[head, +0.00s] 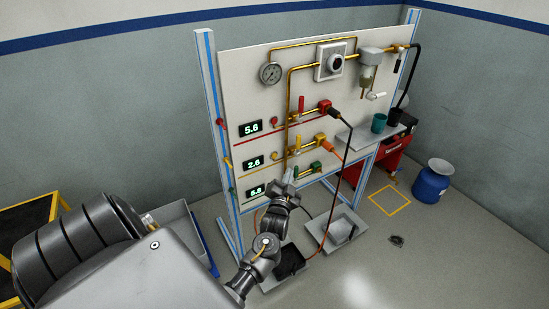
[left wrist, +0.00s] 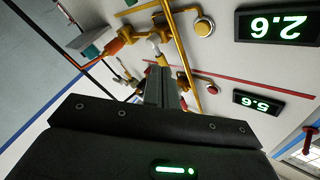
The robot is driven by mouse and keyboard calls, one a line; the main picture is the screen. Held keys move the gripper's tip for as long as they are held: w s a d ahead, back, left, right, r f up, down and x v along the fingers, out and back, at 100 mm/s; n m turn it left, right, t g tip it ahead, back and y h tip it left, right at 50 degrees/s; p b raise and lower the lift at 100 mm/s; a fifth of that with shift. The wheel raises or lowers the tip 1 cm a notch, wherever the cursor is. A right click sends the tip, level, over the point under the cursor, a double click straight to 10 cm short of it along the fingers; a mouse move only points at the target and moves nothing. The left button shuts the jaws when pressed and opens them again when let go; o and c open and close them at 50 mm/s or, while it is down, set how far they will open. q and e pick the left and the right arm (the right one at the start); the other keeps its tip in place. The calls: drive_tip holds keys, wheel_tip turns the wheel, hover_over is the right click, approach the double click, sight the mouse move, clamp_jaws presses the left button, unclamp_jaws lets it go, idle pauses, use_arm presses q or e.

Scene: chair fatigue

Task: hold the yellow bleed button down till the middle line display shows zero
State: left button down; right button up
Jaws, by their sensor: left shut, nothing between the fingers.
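The yellow bleed button (head: 274,157) sits on the panel right of the middle line display (head: 253,163), which reads 2.6. My left gripper (head: 288,174) is in front of the lower panel, below and right of the button. In the left wrist view its fingers (left wrist: 161,70) are shut and empty, pointing at the panel, with the button up and right of their tips, apart from them. My right gripper is not in view.
The top display (head: 251,127) reads 5.6; the bottom one (head: 255,190) seems to read 5.8. Red, orange and green valve fittings stick out right of the buttons.

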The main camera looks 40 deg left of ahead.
sight(274, 156)
use_arm(q)
drive_tip(key=shift+w+a+b, duration=0.25)
drive_tip(key=shift+w+a, duration=0.1)
drive_tip(key=shift+a, duration=0.75)
drive_tip(key=shift+w+a+b, duration=0.3)
drive_tip(key=shift+a, duration=0.8)
drive_tip(key=shift+w+a+b, duration=0.25)
drive_tip(key=shift+w+a, duration=0.1)
drive_tip(key=shift+a, duration=0.75)
drive_tip(key=shift+a, duration=0.15)
drive_tip(key=shift+w+a, duration=0.1)
drive_tip(key=shift+a, duration=0.15)
drive_tip(key=shift+w+a, duration=0.1)
drive_tip(key=shift+a, duration=0.25)
idle(3.9)
